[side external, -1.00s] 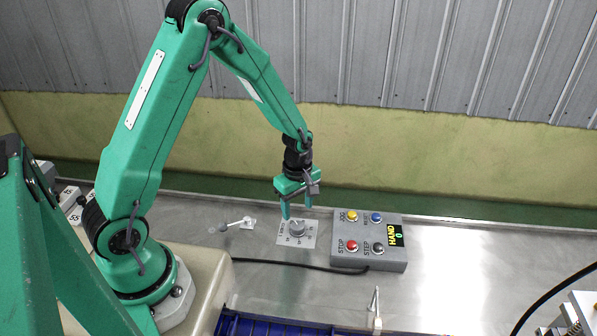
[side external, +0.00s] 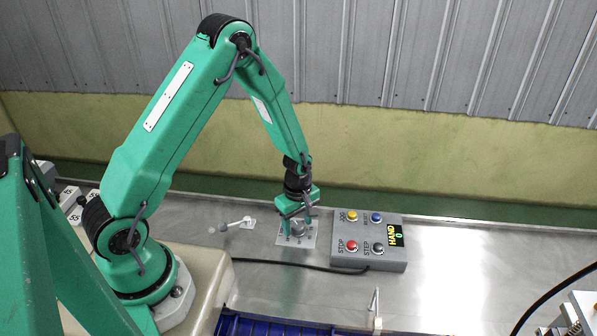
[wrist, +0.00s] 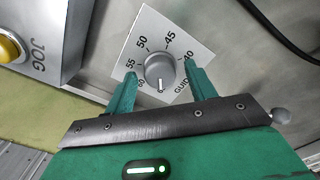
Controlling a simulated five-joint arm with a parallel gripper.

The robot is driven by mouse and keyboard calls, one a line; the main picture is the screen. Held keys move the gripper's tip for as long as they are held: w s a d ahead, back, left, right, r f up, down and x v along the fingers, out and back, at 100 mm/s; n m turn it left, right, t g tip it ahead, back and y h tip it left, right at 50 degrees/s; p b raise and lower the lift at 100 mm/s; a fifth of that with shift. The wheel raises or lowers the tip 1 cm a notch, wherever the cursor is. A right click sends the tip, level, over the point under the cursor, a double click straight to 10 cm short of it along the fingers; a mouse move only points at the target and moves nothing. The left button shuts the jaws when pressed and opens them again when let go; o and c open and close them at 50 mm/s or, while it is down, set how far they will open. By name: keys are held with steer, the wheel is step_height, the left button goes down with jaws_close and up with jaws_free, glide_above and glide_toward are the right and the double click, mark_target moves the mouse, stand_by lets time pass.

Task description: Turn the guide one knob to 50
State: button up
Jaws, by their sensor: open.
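The guide one knob (wrist: 152,68) is a round grey knob on a white dial plate (wrist: 180,28) marked 40, 45, 50, 55 and 60. Its white mark points to the bottom of the wrist view, away from 50, between the 60 and the GUIDE lettering. In the side view the knob (side external: 297,229) sits on its plate on the metal bench. My gripper (wrist: 163,73) is open, its green fingers on either side of the knob, with gaps visible in the wrist view. In the side view my gripper (side external: 297,232) is low over the plate; contact cannot be told.
A grey button box (side external: 370,240) with several coloured buttons and a display reading HAND 0 stands just right of the plate. A small lever (side external: 236,223) is to the left. A black cable (side external: 300,265) runs in front.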

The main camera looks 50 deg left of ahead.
steer(key=c, duration=1)
steer(key=shift+o, duration=0.2)
